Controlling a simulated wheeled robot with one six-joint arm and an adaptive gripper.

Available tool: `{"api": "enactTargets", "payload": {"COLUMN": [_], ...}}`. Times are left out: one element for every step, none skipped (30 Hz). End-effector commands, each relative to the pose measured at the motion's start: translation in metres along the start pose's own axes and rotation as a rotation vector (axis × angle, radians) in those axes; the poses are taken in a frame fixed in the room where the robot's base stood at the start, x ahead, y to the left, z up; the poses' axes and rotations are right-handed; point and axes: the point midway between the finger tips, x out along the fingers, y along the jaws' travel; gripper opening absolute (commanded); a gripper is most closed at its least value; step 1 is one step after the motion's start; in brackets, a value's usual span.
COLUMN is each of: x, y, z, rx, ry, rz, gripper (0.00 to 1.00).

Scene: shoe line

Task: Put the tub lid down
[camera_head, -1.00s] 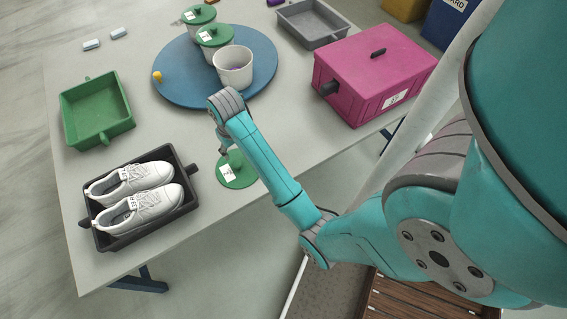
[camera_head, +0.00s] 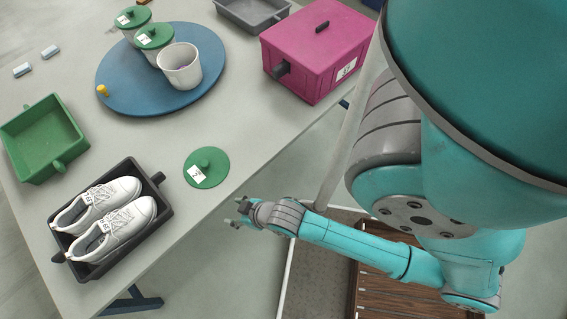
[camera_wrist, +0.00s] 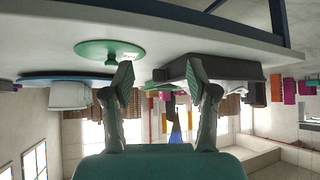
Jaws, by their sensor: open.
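The green tub lid (camera_head: 206,167) lies flat on the grey table, knob up, with a white label on it. It also shows in the wrist view (camera_wrist: 108,49), which looks upside down. My gripper (camera_head: 238,213) is open and empty, off the table's front edge, apart from the lid. Its two spread fingers show in the wrist view (camera_wrist: 160,80) with nothing between them. An open white tub (camera_head: 180,68) stands on the blue round turntable (camera_head: 120,88), beside two tubs with green lids (camera_head: 154,36).
A dark tray (camera_head: 160,215) with white shoes (camera_head: 105,215) is left of the lid. A green tray (camera_head: 42,140) lies far left. A magenta box (camera_head: 318,50) with a dark lid handle stands at the right. The table around the lid is clear.

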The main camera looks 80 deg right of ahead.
Motion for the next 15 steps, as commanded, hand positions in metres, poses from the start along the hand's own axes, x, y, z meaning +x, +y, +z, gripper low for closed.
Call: {"api": "enactTargets", "payload": {"x": [-0.017,-0.027,-0.039,-0.049,-0.059,-0.073,-0.084,-0.094,-0.109,-0.120,-0.132,-0.147,-0.158,-0.169,-0.182], "y": [-0.005,-0.007,-0.009,-0.011,-0.013,-0.015,-0.016,-0.017,-0.019,-0.020,-0.021,-0.022,-0.022,-0.023,-0.023], "z": [0.009,0.010,0.012,0.013,0.013,0.013,0.013,0.013,0.012,0.011,0.010,0.007,0.005,0.003,0.000], "rx": [-0.012,-0.018,-0.025,-0.030,-0.036,-0.042,-0.047,-0.052,-0.058,-0.062,-0.066,-0.072,-0.075,-0.079,-0.083], "ry": [0.028,0.052,0.082,0.106,0.129,0.161,0.184,0.205,0.238,0.260,0.284,0.314,0.336,0.359,0.385], "rz": [-0.012,-0.019,-0.027,-0.034,-0.041,-0.050,-0.057,-0.065,-0.075,-0.082,-0.090,-0.101,-0.108,-0.116,-0.126], "gripper": [0.58,0.58,0.58,0.58,0.58,0.58,0.58,0.58,0.58,0.58,0.58,0.58,0.58,0.58,0.58]}}
